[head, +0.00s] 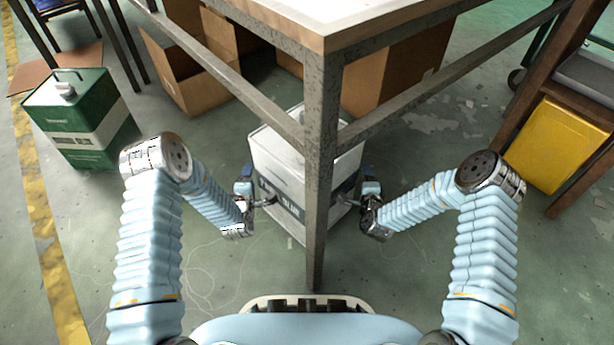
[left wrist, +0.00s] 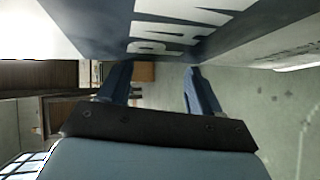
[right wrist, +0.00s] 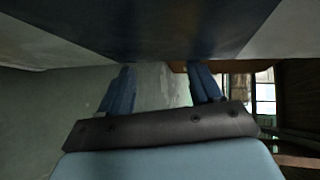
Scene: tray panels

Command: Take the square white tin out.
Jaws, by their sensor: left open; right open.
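The square white tin (head: 275,160), with a dark blue lettered band, stands on the floor under the table. The table's front leg stands in front of it and hides its middle. My left gripper (head: 243,190) is open at the tin's left side. My right gripper (head: 370,188) is open at its right side. In the left wrist view the tin's lettered wall (left wrist: 180,30) lies just beyond the open fingers (left wrist: 157,80). In the right wrist view its blue-banded wall (right wrist: 170,30) lies just beyond the open fingers (right wrist: 163,82). I cannot tell whether any finger touches the tin.
The table (head: 325,30) has a metal leg (head: 322,180) and low rails between my arms. A green and white can (head: 75,120) stands at left. Cardboard boxes (head: 195,85) stand behind. A yellow bin (head: 560,145) sits in a rack at right. The floor at front left is clear.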

